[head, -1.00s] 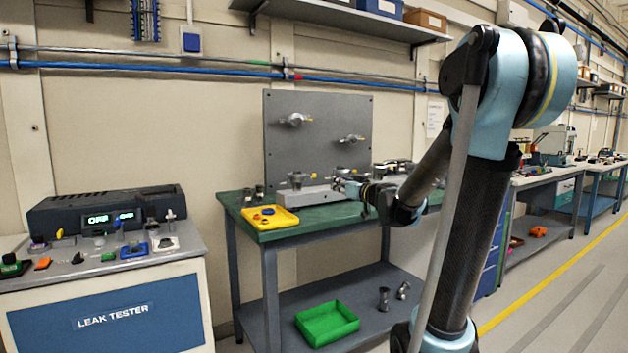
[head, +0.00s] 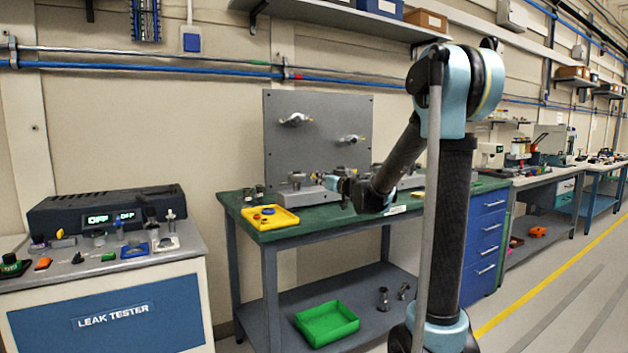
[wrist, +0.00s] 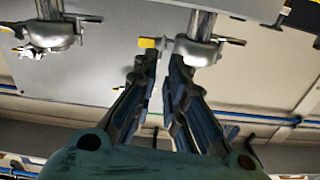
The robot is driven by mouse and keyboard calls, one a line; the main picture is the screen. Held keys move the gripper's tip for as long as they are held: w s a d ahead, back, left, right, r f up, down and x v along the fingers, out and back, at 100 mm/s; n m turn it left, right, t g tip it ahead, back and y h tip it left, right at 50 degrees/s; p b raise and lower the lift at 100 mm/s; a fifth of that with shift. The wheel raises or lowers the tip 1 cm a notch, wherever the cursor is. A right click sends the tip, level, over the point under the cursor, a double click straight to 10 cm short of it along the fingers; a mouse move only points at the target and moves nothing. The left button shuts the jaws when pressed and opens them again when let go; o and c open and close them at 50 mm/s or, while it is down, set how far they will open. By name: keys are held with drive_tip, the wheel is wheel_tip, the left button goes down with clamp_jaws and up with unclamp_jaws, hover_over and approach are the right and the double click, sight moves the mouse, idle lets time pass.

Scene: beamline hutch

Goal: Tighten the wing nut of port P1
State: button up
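My gripper (head: 328,183) is at the green bench, close to the low metal fittings in front of the grey panel. In the wrist view my gripper (wrist: 159,62) has its two fingers apart, with a gap between the tips. A metal clamped port (wrist: 199,50) is just beyond the right fingertip, and a yellow-ended piece (wrist: 148,43) is near the left fingertip. I cannot tell whether the fingers touch either. A second clamped port (wrist: 47,37) is at the upper left. No P1 label is readable, and I cannot make out which piece is the wing nut.
The grey panel (head: 285,155) carries two more ports, upper left (head: 296,120) and right (head: 350,139). A yellow tray (head: 284,221) with small parts sits at the left of the green bench (head: 320,229). A green bin (head: 327,323) is on the lower shelf. The leak tester (head: 105,212) stands left.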

sight(311, 177)
drive_tip(key=shift+x, duration=2.75)
clamp_jaws()
drive_tip(key=shift+s, duration=0.1)
